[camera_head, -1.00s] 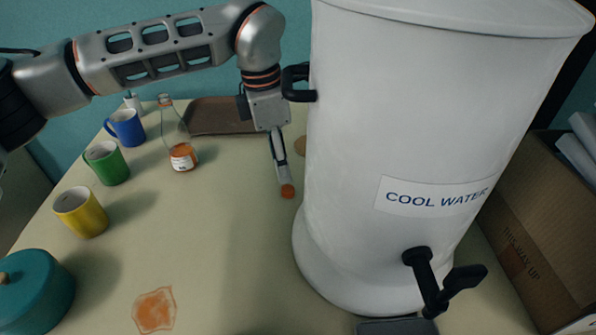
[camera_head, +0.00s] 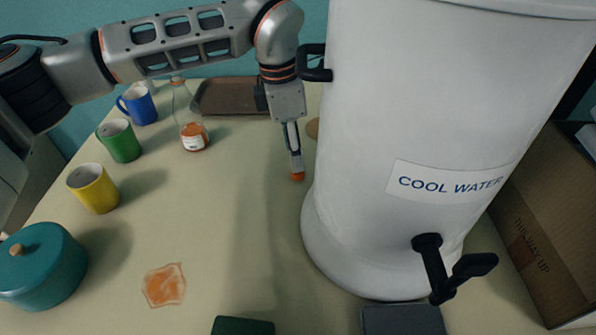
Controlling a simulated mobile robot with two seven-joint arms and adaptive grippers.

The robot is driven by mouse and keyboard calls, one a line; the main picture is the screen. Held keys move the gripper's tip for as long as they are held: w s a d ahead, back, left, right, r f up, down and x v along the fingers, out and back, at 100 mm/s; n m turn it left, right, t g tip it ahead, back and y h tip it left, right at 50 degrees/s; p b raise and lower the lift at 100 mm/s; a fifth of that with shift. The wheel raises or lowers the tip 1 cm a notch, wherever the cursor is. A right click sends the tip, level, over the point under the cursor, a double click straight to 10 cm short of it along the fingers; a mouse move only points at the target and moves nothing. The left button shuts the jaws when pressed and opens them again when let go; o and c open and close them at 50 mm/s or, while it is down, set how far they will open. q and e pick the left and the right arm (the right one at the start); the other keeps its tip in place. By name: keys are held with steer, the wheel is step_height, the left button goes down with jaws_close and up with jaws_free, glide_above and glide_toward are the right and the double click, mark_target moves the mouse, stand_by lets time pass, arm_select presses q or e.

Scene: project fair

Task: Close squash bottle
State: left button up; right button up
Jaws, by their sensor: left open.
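The squash bottle (camera_head: 192,134) is clear glass with a narrow neck and a little orange liquid at the bottom. It stands upright at the back left of the table, behind the mugs' right side. A small orange cap (camera_head: 298,177) is on the table left of the water urn, apart from the bottle. My left gripper (camera_head: 297,170) points down with its fingertips at the cap. It is open, and its fingers partly cover the cap. My right gripper is not in view.
A big white water urn (camera_head: 420,110) with a black tap stands close right of my left gripper. Blue (camera_head: 139,106), green (camera_head: 120,141) and yellow (camera_head: 94,188) mugs line the left. A brown tray (camera_head: 222,97) lies behind; a teal pot (camera_head: 45,268) stands front left.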

arm_select(q)
steer(key=shift+w+d+f, duration=0.1)
steer(key=shift+d+f, duration=0.1)
steer(key=shift+f, duration=1.1)
steer(key=shift+w+d+f, duration=0.1)
steer(key=shift+d+f, duration=0.05)
steer(key=shift+f, duration=1.1)
steer(key=c, duration=0.8)
